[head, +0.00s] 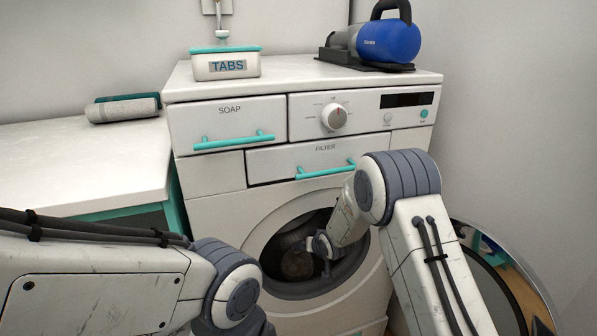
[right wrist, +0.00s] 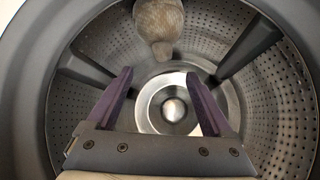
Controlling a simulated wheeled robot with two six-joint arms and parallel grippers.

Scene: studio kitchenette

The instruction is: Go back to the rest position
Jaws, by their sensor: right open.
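The washing machine (head: 215,225) stands with its round door (head: 510,280) open to the right. My right arm reaches into the drum opening. My right gripper (right wrist: 158,76) is open inside the drum, with nothing between its fingers in the right wrist view. A soft-looking grey-brown item (right wrist: 158,22) is in the drum beyond the fingertips, apart from them; it also shows in the head view (head: 297,264). My left arm comes in at the lower left of the head view, and its gripper is out of the picture.
A TABS box (head: 227,66) and a blue handheld vacuum (head: 388,42) are on the washer top. A rolled cloth (head: 122,110) lies on the white counter (head: 80,165) at left. The drum rim (right wrist: 35,100) surrounds my right gripper. A wall is close on the right.

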